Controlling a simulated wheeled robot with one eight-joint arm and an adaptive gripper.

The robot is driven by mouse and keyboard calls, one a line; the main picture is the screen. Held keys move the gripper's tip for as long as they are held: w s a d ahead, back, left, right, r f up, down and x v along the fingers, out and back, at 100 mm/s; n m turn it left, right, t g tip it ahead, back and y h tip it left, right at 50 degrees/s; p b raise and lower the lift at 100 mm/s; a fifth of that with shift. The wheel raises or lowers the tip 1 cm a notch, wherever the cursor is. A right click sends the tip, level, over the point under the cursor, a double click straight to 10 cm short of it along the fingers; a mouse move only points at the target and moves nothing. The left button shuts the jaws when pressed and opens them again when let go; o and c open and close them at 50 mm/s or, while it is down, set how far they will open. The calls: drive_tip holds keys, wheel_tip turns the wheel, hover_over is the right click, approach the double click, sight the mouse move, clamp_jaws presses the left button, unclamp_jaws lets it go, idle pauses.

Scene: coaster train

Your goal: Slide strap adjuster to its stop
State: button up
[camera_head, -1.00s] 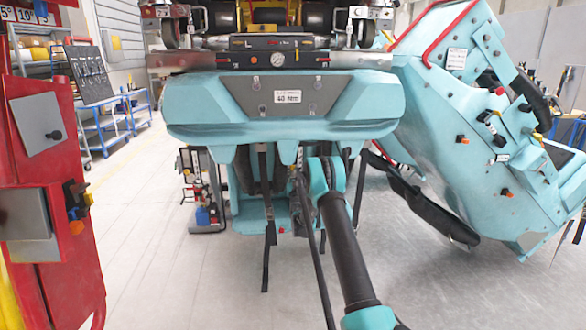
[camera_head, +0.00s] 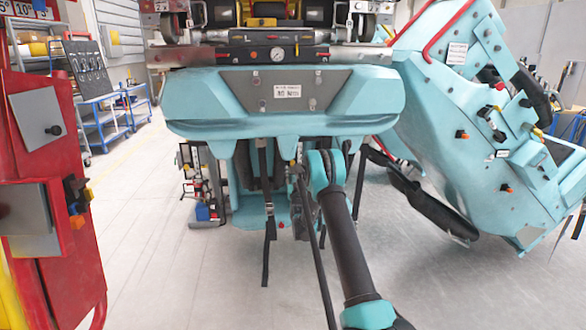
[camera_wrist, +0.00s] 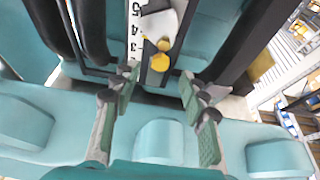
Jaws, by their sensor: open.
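In the wrist view my gripper (camera_wrist: 158,88) is open, with its two fingers spread apart and nothing held between them. Just beyond the fingertips is an upright scale strip (camera_wrist: 134,30) with the numbers 3, 4 and 5. Beside it is a whitish plate (camera_wrist: 160,24) with yellow knobs (camera_wrist: 159,62) at its lower end. I cannot tell for sure which part is the strap adjuster. Dark straps (camera_wrist: 70,25) run at the left of the strip. In the head view black straps (camera_head: 268,225) hang under the teal coaster car (camera_head: 200,105); my gripper is hidden there.
A tilted teal car section (camera_head: 450,120) stands at the right with a black bar (camera_head: 430,207). A red panel (camera_head: 70,265) stands close at the left. Blue carts (camera_head: 90,125) are behind it. The pale floor (camera_head: 150,270) between is clear.

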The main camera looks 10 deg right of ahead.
drive_tip(key=v, duration=0.8)
drive_tip(key=shift+s, duration=0.1)
drive_tip(key=s+d+r+g, duration=0.1)
drive_tip(key=s+r+g, duration=0.3)
drive_tip(key=s, duration=0.3)
drive_tip(key=s+r+g, duration=0.4)
drive_tip(key=s, duration=0.3)
drive_tip(key=s+d+f+g, duration=0.1)
drive_tip(key=s+f+g, duration=0.2)
drive_tip(key=s, duration=1.1)
drive_tip(key=s+d+f+g, duration=0.1)
drive_tip(key=s+f+g, duration=0.2)
drive_tip(key=s, duration=1.2)
drive_tip(key=s+d+f+g, duration=0.1)
drive_tip(key=s+f+g, duration=0.2)
drive_tip(key=s, duration=1.1)
drive_tip(key=shift+s+f+g, duration=0.25)
drive_tip(key=shift+s+g, duration=0.05)
drive_tip(key=shift+g, duration=0.3)
